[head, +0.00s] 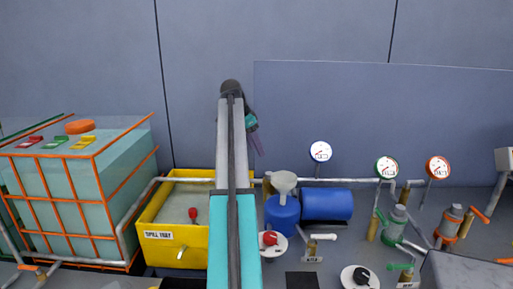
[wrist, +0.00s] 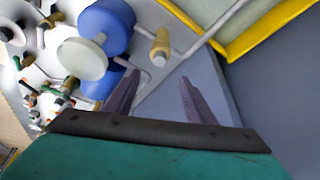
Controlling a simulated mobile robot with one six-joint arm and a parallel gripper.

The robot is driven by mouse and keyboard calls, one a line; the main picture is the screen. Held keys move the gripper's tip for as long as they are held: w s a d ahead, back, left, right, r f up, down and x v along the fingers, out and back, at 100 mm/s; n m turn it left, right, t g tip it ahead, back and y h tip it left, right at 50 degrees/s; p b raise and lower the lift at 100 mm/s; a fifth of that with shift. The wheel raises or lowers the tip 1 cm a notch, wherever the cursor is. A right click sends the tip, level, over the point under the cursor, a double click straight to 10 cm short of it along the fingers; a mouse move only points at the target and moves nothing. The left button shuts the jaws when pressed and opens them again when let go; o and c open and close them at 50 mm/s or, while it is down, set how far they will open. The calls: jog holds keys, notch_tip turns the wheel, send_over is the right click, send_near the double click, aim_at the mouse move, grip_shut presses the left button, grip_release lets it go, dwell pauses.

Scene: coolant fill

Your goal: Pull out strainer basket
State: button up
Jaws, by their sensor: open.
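My gripper (head: 257,146) is raised in front of the back wall, above the blue drum area. In the wrist view its two purple-grey fingers (wrist: 157,90) stand apart with nothing between them. I cannot make out a strainer basket for certain. Two upright grey fittings stand on the right in the head view, one with green parts (head: 396,217) and one with orange parts (head: 451,219). Any basket inside them is hidden. My gripper is well to their left and higher.
A yellow spill tray (head: 176,256) and an orange-framed tank (head: 75,190) stand left. Gauges (head: 387,167), pipes and valve handles crowd the right. The wall space above is clear.

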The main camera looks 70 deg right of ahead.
aim_at(269, 173)
jog(key=shift+p+x, duration=0.95)
jog(key=shift+x, duration=5.95)
jog(key=shift+c, duration=0.5)
jog(key=c, duration=1.1)
jog(key=o, duration=0.3)
jog(key=shift+s, duration=0.1)
jog(key=shift+c, duration=0.2)
jog(key=shift+r, duration=0.45)
jog(key=shift+r+p, duration=2.1)
jog(key=shift+r, duration=1.5)
